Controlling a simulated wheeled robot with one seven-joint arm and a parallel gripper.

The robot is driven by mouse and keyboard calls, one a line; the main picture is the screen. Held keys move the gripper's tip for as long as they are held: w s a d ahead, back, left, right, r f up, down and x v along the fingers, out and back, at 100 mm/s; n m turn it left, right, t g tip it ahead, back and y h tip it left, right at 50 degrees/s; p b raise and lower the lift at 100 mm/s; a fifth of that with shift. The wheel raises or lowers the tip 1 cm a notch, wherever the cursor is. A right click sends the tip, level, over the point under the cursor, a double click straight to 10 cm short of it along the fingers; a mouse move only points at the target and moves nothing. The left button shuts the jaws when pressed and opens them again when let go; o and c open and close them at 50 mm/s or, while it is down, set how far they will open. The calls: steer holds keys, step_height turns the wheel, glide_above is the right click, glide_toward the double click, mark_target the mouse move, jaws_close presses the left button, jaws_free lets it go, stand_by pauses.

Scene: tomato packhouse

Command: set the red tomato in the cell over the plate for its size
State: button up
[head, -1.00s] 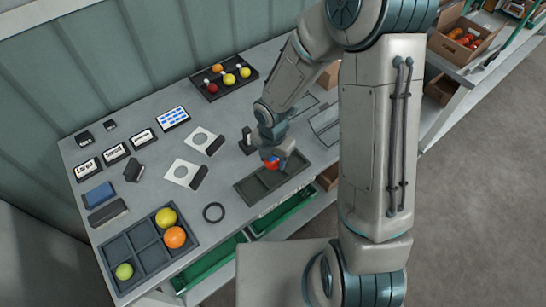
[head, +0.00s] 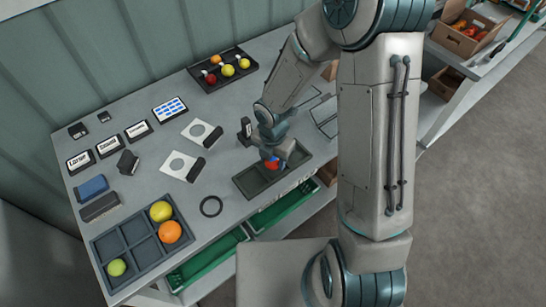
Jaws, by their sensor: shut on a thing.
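My gripper (head: 273,157) points down at the shallow dark tray (head: 248,187) near the table's front edge. It is shut on the red tomato (head: 271,164), which is partly hidden by the fingers. I cannot tell whether the tomato touches the tray floor. The grey cell tray (head: 128,278) lies at the table's left front. A green one (head: 117,267) is in the near left cell; the other cells are empty. Label plates (head: 79,162), (head: 109,147), (head: 138,130) stand behind; the left one seems to read Large.
Two white plates with round holes (head: 176,173), (head: 196,127) and a black ring (head: 211,206) lie mid-table. A dark tray (head: 240,70) with several tomatoes is at the back. Blue and dark blocks (head: 92,188), (head: 100,207) lie left. Green crates (head: 205,262) sit below the front edge.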

steer(key=shift+f+b, duration=0.45)
steer(key=shift+f, duration=0.15)
stand_by(0.4)
steer(key=o, duration=0.8)
steer(key=c, duration=0.3)
step_height(320, 180, up, 7)
steer(key=p, duration=0.7)
